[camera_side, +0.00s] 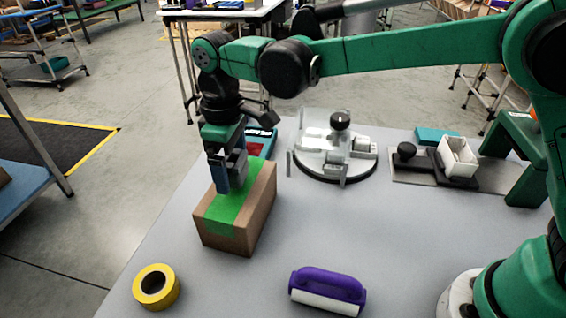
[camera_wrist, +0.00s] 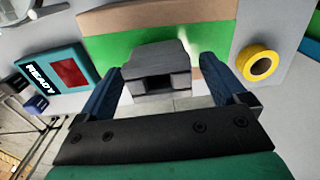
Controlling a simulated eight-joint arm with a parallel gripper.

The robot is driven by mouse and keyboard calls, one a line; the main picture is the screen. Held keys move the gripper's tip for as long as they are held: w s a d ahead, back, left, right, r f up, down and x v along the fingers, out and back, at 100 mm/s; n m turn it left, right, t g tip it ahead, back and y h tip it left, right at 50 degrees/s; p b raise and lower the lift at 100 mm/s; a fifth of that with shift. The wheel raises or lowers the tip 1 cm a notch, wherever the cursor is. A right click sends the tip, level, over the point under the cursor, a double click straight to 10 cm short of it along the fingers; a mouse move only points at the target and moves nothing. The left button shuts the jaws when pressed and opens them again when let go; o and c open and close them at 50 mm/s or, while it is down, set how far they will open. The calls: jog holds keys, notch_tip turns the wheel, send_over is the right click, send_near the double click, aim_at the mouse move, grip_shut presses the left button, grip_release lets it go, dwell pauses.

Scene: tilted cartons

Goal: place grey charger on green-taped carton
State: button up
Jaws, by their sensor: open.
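The green-taped carton (camera_side: 254,222) is a brown box near the middle of the table in the side view, with a green strip over its top and front. Its top fills the upper middle of the wrist view (camera_wrist: 145,20). The grey charger (camera_wrist: 158,68) is a dark grey block over the green tape, between my fingers. In the side view it is partly hidden by a finger. My gripper (camera_side: 226,180) points down at the carton's top and is open, with a small gap beside the charger at its right finger. I cannot tell whether the charger's underside touches the tape.
A teal device with a red screen (camera_wrist: 68,73) stands behind the carton. A yellow tape roll (camera_side: 156,286) and a purple-handled tool (camera_side: 328,288) lie in front. A round fixture (camera_side: 335,160) and a plate with a white bin (camera_side: 458,157) stand right. Table between is clear.

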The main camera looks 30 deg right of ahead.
notch_tip(320, 180, up, 12)
jog(key=s+d+r+m+t, duration=0.1)
jog(key=d+m+t, duration=0.1)
jog(key=d, duration=0.4)
jog(key=s+d+f+m+t, duration=0.5)
jog(key=s+d+f+m, duration=0.2)
jog(key=s+d+f, duration=0.3)
jog(key=d, duration=0.2)
jog(key=shift+s+d, duration=0.2)
jog(key=shift+d, duration=0.15)
